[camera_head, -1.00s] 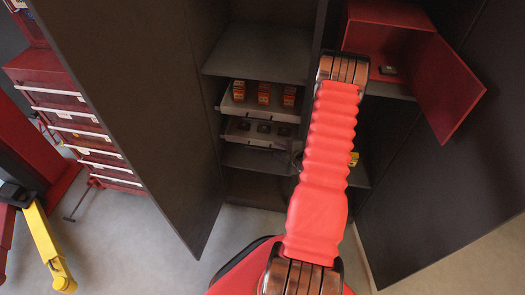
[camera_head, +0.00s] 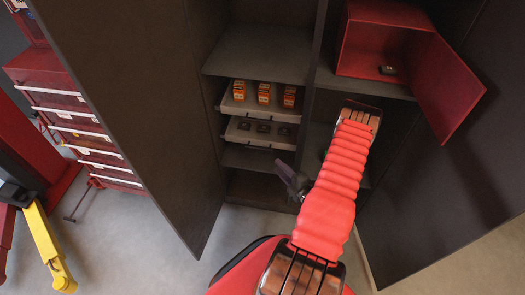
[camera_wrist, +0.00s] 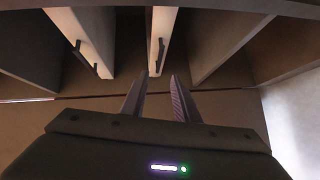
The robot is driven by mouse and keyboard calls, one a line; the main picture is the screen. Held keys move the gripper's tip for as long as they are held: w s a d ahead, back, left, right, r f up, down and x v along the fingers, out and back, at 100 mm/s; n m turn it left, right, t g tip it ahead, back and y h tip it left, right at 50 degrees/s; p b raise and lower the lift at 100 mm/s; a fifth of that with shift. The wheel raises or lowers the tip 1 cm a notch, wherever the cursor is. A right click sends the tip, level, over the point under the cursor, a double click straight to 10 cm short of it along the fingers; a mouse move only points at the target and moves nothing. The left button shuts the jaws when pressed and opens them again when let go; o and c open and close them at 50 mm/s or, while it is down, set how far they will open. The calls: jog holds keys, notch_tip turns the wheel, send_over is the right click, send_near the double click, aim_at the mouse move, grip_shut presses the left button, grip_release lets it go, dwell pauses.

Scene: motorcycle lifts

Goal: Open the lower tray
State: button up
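The lower tray (camera_head: 262,141) is a pale tray holding several small dark items, inside the tall dark cabinet in the head view. In the tilted wrist view, the pale front nearest my fingers (camera_wrist: 163,30) appears to be this tray, with a small dark handle (camera_wrist: 160,56). My gripper (camera_head: 281,168) is right of and below the tray in the head view, partly hidden by my arm. In the wrist view my gripper (camera_wrist: 157,84) has its two fingers apart and nothing between them; the handle lies ahead of the fingertips, with no visible contact.
The upper tray (camera_head: 250,108) holds orange-and-white boxes; its handle (camera_wrist: 88,58) shows in the wrist view. An open red box (camera_head: 378,48) with its door (camera_head: 448,88) swung out stands at upper right. The cabinet's left door (camera_head: 135,100) is open. A red drawer chest (camera_head: 70,110) stands at far left.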

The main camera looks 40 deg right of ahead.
jog(key=shift+w, duration=0.15)
jog(key=w+d+f, duration=0.1)
jog(key=w+f, duration=0.1)
jog(key=w, duration=1.1)
jog(key=shift+w+d, duration=0.15)
jog(key=shift+d, duration=0.15)
jog(key=shift+c, duration=0.7)
grip_shut()
jog(key=shift+d, duration=0.1)
